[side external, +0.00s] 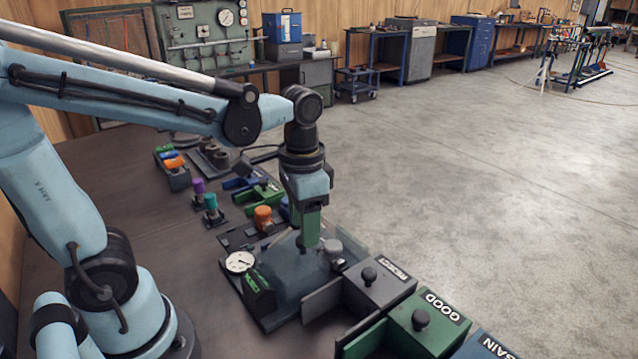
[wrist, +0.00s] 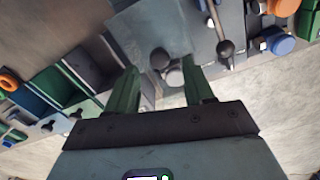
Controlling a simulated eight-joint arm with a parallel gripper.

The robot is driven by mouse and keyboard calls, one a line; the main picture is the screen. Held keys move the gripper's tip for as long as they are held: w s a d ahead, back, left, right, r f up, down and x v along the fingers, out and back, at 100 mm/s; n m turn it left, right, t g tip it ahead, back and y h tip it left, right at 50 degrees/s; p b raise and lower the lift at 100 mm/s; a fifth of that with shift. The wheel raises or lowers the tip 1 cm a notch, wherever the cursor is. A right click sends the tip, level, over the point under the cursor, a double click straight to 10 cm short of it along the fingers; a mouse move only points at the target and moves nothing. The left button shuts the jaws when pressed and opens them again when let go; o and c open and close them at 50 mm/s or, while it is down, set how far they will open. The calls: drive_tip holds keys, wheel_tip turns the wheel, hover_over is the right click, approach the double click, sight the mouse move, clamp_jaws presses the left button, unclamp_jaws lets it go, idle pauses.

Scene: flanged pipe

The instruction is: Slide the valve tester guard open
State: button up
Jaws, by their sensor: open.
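The valve tester (side external: 257,310) stands on the dark bench, with a white dial gauge (side external: 240,262) at its left. Its guard (side external: 305,275) is a smoky see-through cover over the tester, also in the wrist view as a grey panel (wrist: 145,28). A grey round knob (side external: 332,248) is at the guard's right side. My gripper (side external: 310,241) points down over the guard. In the wrist view my gripper (wrist: 162,82) is open, its green fingers apart. Two grey rounded shapes, one a knob (wrist: 160,60), show between the fingers. I cannot tell whether the fingers touch anything.
Lidded bins marked REJECT (side external: 380,284) and GOOD (side external: 428,322), with black knobs, stand close at the right, with a blue one (side external: 483,346) beyond. Green and blue fixtures (side external: 258,192), an orange-capped part (side external: 263,215) and small coloured parts (side external: 198,190) lie behind. The bench at left is clear.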

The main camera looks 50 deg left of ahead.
wheel_tip(320, 180, up, 10)
idle(0.5)
drive_tip(key=shift+f, duration=0.15)
drive_tip(key=f+n+t, duration=0.1)
drive_tip(key=f+t, duration=0.3)
drive_tip(key=f, duration=0.1)
drive_tip(key=a+f+n+t, duration=0.1)
drive_tip(key=f+t, duration=0.1)
drive_tip(key=shift+s+f+n, duration=0.1)
drive_tip(key=shift+f+n, duration=0.15)
drive_tip(key=shift+n, duration=0.05)
drive_tip(key=shift+f+t, duration=0.45)
drive_tip(key=shift+t, duration=0.15)
idle(0.8)
